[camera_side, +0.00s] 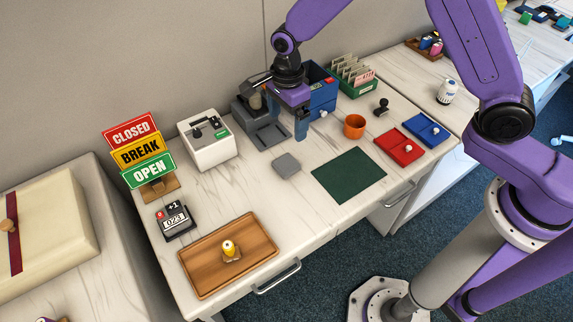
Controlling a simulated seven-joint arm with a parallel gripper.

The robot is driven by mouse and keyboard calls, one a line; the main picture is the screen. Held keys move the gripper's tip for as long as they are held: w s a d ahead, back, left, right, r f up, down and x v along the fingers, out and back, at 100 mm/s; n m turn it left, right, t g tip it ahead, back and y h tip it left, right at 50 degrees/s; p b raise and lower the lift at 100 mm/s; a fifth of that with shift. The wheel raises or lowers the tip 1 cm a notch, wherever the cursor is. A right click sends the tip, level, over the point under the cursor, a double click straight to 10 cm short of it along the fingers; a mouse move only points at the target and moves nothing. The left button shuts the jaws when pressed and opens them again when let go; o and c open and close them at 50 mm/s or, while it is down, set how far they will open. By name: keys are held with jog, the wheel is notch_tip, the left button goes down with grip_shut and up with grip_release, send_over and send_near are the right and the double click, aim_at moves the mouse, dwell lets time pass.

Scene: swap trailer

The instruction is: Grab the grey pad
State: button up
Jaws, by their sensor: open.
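The grey pad (286,165) is a small flat square with rounded corners. It lies on the white marbled counter in the camera_side view, left of the dark green mat. My gripper (286,121) hangs above and behind the pad, near the dark grey machine (262,125). Its jaws are open, with one blue finger showing clearly on the right. The other finger is partly hidden against the machine, so I cannot tell whether anything touches it. The pad is apart from my gripper and fully visible.
A white box device (208,150) stands left of the machine. An orange cup (354,126), red tray (393,152) and blue tray (422,125) sit at right. The green mat (349,176) is bare. A wooden tray (205,272) holds a small yellow item. Counter around the pad is clear.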

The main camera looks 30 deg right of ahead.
send_over(286, 163)
jog(key=f, duration=0.9)
jog(key=shift+w+d, duration=0.1)
jog(key=shift+d, duration=0.2)
jog(key=shift+s+a+f, duration=0.1)
jog(key=shift+a+f, duration=0.05)
jog(key=shift+f, duration=1.2)
jog(key=shift+s+a+f, duration=0.1)
jog(key=shift+a+f, duration=0.05)
jog(key=shift+f, duration=1.2)
jog(key=c, duration=1.1)
